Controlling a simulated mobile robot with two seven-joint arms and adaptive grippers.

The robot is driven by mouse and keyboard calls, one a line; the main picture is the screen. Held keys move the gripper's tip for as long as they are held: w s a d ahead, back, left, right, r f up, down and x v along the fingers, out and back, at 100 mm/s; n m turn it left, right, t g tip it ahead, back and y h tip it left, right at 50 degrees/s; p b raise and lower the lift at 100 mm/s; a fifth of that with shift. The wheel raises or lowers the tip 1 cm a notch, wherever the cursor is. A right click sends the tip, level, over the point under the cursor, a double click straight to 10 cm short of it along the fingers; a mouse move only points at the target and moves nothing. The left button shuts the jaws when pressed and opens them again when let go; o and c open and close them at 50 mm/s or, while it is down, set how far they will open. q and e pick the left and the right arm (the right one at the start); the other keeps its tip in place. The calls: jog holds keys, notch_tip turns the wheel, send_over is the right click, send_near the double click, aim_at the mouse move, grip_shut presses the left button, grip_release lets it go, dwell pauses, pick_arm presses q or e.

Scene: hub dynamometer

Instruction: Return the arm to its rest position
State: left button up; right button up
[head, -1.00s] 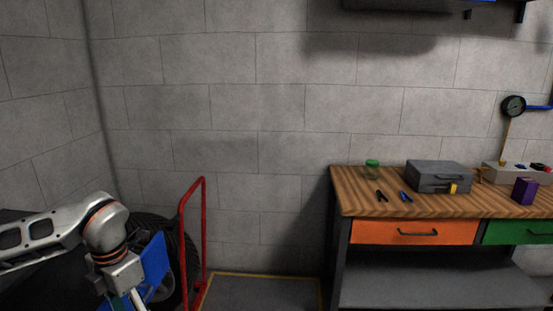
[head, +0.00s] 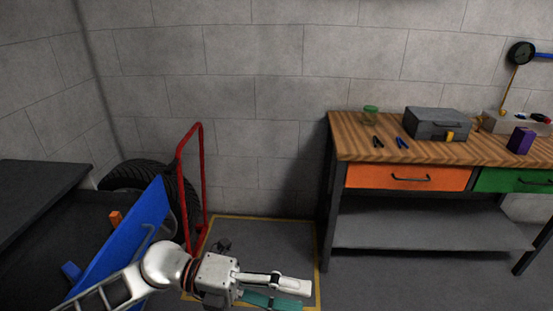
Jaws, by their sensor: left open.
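My left arm comes in from the lower left, and its gripper (head: 290,291) points to the right at the bottom of the head view. It is open, with a light upper finger and a green-teal part below. I see nothing between the fingers. The gripper shows in front of the grey floor mat, left of the workbench and apart from it. My right arm and gripper are not in view.
A blue panel (head: 122,243) and a dark cabinet stand at the left, beside my arm. A red hand truck (head: 181,185) and a tyre (head: 134,173) stand behind. The workbench (head: 440,151) carries a grey toolbox (head: 437,123), pliers and a green-lidded jar. The yellow-edged mat (head: 270,240) looks mostly clear.

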pick_arm(q)
notch_tip(320, 180, up, 3)
jog(key=w+n+t+h, duration=0.3)
jog(key=n+t, duration=0.2)
jog(key=n, duration=0.1)
jog(key=w+a+f+n+t+y, duration=0.7)
jog(key=n+t, duration=0.6)
jog(key=n, duration=0.4)
jog(key=s+a+f+n+g+y, duration=0.1)
jog(key=s+a+f+n+y, duration=0.2)
jog(key=f, duration=0.6)
jog(key=s+a+f+n+g+y, duration=0.2)
jog(key=s+a+f+n+y, duration=0.1)
jog(key=s+a+f+n, duration=0.2)
jog(key=s+a+f+n+g+y, duration=0.1)
jog(key=s+a+f+n+y, duration=0.2)
jog(key=a+f, duration=0.5)
notch_tip(320, 180, down, 5)
jog(key=shift+s+r+n+g+y, duration=0.15)
jog(key=shift+s+n+g+y, duration=0.35)
jog(key=shift+s, duration=0.75)
